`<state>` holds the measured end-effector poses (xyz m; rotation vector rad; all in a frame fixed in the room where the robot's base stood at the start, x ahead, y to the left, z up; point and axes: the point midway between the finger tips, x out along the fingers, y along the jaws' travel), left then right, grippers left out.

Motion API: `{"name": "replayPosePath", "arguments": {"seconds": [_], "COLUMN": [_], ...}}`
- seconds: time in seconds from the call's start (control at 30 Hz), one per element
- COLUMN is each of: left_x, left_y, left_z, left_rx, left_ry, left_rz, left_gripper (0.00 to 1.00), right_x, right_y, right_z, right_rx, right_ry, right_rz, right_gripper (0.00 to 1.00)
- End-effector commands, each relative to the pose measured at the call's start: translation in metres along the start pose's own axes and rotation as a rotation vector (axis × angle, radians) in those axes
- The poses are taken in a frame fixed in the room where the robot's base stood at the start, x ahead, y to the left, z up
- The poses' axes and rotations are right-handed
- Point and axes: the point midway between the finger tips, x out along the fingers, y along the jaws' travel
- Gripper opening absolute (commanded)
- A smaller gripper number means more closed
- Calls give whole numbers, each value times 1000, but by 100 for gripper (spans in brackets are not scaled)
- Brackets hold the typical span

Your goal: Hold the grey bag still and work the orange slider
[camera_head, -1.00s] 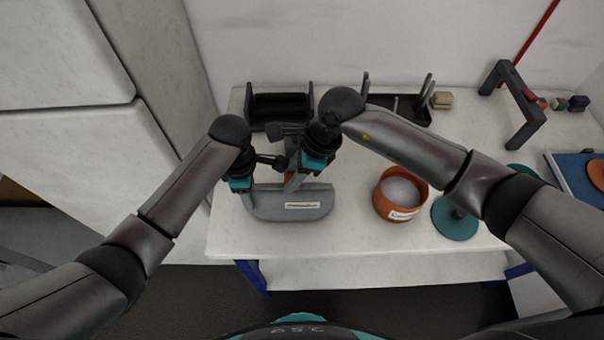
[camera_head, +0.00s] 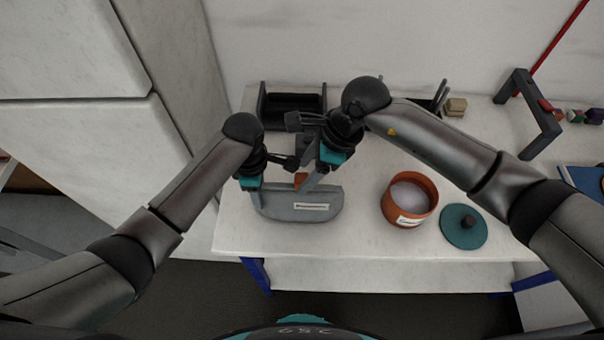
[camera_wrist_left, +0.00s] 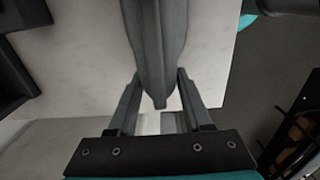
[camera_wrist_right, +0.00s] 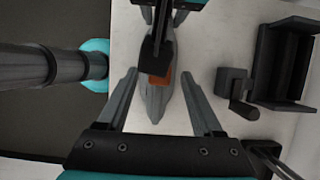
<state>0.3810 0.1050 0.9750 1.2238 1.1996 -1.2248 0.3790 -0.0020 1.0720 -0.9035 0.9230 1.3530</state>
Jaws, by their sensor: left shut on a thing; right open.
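The grey bag (camera_head: 290,212) lies near the table's front edge, with a white label on its front. My left gripper (camera_head: 256,198) is shut on the bag's left end; the left wrist view shows the bag (camera_wrist_left: 158,40) between its fingers. In the right wrist view the slider (camera_wrist_right: 160,79) lies between the open, apart fingers, partly hidden by a dark piece.
An orange pot (camera_head: 423,183) and a teal lid (camera_head: 462,239) are right of the bag. A black tray (camera_head: 292,102) stands behind. A small grey block with a crank (camera_wrist_right: 232,82) is close to my right gripper. A dark arch (camera_head: 545,122) is far right.

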Motion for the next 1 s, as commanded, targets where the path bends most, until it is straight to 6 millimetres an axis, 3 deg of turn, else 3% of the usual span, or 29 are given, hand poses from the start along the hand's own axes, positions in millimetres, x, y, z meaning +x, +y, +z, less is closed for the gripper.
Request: {"name": "replayPosePath", "arguments": {"seconds": [0.2, 0.4, 0.6, 0.93, 0.97, 1.0], "left_x": [0, 0, 0, 0, 0, 0], "left_y": [0, 0, 0, 0, 0, 0], "left_z": [0, 0, 0, 0, 0, 0], "left_rx": [-1, -1, 0, 0, 0, 0], "left_ry": [0, 0, 0, 0, 0, 0], "left_rz": [1, 1, 1, 1, 1, 1], "left_gripper": [0, 0, 0, 0, 52, 56], "right_x": [-51, -82, -94, -94, -94, -94], "right_y": [-1, -1, 0, 0, 0, 0], "right_z": [0, 0, 0, 0, 0, 0], "right_rx": [-3, -1, 0, 0, 0, 0], "right_ry": [-1, 0, -1, -1, -1, -1], "right_rz": [-6, -4, -2, -1, -1, -1], "right_gripper": [68, 68, 68, 68, 68, 68]}}
